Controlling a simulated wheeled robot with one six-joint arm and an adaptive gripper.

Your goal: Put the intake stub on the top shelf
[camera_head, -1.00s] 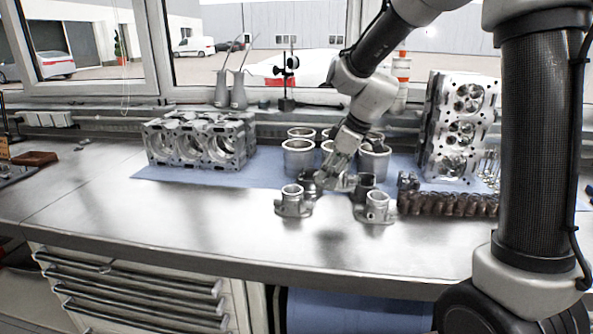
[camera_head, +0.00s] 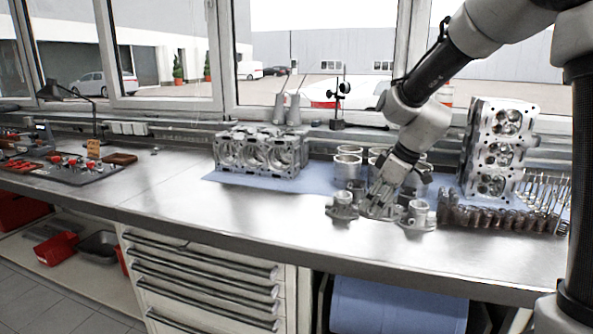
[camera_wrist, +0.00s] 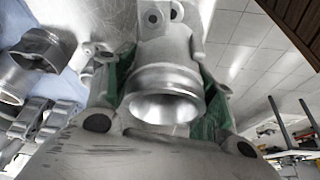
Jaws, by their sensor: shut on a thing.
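The intake stub (camera_wrist: 165,85) is a grey metal piece with a round open mouth and a flange, seen close in the wrist view. My gripper (camera_head: 380,197) is shut on it, with green finger pads at its sides. In the head view the gripper is above the front part of the bench, between two similar stubs (camera_head: 343,207) (camera_head: 419,214). The held stub is small and partly covered by the fingers there, so its clearance from the bench is unclear. No shelf clearly identifiable as the top one shows.
Cylinder liners (camera_head: 348,165) and an engine block (camera_head: 262,152) stand on a blue mat behind. The bench top (camera_head: 190,205) is clear front left. A low shelf (camera_head: 110,292) holds bins at lower left.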

